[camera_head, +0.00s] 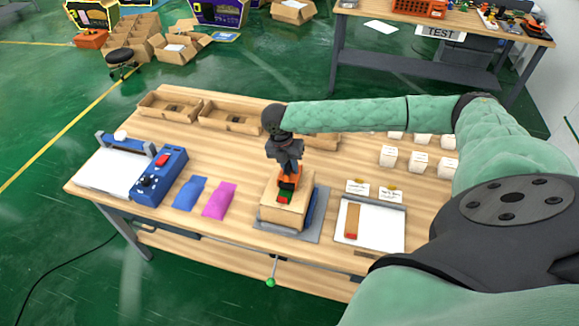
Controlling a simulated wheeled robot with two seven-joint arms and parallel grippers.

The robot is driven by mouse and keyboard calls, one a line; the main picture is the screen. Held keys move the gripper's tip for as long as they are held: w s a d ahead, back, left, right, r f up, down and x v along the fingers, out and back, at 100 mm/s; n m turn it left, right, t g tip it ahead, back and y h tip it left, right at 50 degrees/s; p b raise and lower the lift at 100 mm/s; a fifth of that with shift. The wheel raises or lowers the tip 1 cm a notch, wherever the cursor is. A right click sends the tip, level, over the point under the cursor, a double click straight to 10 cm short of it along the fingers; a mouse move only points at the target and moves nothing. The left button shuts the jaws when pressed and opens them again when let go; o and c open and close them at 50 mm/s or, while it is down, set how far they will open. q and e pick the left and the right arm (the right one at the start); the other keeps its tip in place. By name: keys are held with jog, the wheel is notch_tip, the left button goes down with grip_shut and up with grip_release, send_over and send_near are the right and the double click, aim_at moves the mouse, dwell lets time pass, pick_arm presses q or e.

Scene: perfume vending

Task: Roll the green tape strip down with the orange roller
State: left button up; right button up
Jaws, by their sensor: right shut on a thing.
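A brown cardboard box (289,213) sits on a grey mat (315,221) near the front middle of the table. The green tape strip (284,196) shows on the box's top, with a small red patch (282,200) at its near end. My right gripper (288,168) reaches in from the right and points down over the box. It is shut on the orange roller (290,178), which is at the far end of the visible green strip. Whether the roller presses on the strip is too small to tell. My left gripper is not in view.
A blue device (159,178) with a red button stands at the left. Blue (189,193) and pink (219,200) pouches lie beside it. Open trays (230,117) line the back. White boxes (418,162) and a clipboard (380,226) are at the right.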

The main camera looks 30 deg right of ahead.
jog(key=shift+s+d+v, duration=0.15)
jog(key=shift+s+v, duration=0.05)
jog(key=shift+v, duration=0.9)
jog(key=shift+s+d+v, duration=0.15)
jog(key=shift+v, duration=1)
jog(key=shift+s+d+v, duration=0.15)
jog(key=shift+s+v, duration=0.05)
jog(key=shift+v, duration=0.9)
jog(key=shift+w+r, duration=0.1)
jog(key=shift+r, duration=0.05)
